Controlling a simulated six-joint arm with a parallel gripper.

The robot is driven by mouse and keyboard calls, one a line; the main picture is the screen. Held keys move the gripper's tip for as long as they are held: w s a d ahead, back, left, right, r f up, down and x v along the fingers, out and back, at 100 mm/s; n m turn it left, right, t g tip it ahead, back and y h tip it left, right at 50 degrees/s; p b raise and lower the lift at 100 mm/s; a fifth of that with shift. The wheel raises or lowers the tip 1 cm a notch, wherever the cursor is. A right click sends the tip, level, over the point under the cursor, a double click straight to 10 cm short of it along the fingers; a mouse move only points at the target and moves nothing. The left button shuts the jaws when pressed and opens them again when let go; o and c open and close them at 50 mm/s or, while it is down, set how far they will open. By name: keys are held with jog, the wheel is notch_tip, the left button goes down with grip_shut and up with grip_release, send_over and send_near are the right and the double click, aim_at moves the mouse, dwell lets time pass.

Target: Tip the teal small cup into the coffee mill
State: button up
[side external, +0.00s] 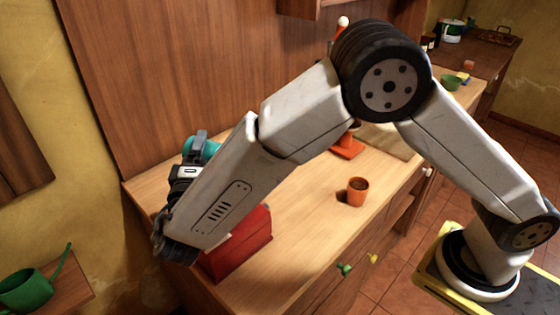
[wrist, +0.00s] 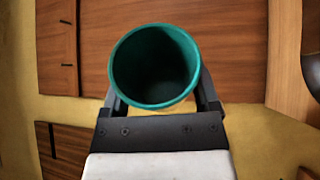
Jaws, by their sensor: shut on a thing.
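The teal small cup (wrist: 155,103) is held between the two fingers of my gripper (wrist: 160,88) in the wrist view. Its round mouth faces the wrist camera and its inside is dark; I cannot tell what is in it. In the side external view, the cup (side external: 207,148) shows in part behind my gripper (side external: 194,155), raised at the left end of the counter. I cannot identify the coffee mill for sure. A red box-like thing (side external: 243,245) stands on the counter below my forearm, partly hidden by it.
An orange cup (side external: 358,191) with dark contents stands on the wooden counter (side external: 300,235). An orange base (side external: 347,150) stands behind my arm, mostly hidden. A tall wooden panel (side external: 190,70) rises behind the counter. A green watering can (side external: 30,288) is at lower left.

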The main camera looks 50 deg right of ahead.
jog(key=shift+w+r+n, duration=0.1)
jog(key=shift+w+n, duration=0.05)
jog(key=shift+n, duration=0.15)
jog(key=shift+w+a+n+y, duration=0.1)
jog(key=shift+w+n+y, duration=0.15)
jog(key=shift+n, duration=0.25)
jog(key=shift+w+a+n+y, duration=0.1)
jog(key=shift+n+y, duration=0.15)
jog(key=shift+n, duration=0.25)
jog(key=shift+f, duration=0.2)
jog(key=shift+n, duration=0.7)
notch_tip(320, 180, down, 6)
jog(key=shift+r, duration=0.15)
jog(key=shift+n+g+y, duration=0.3)
jog(key=shift+g+y, duration=0.1)
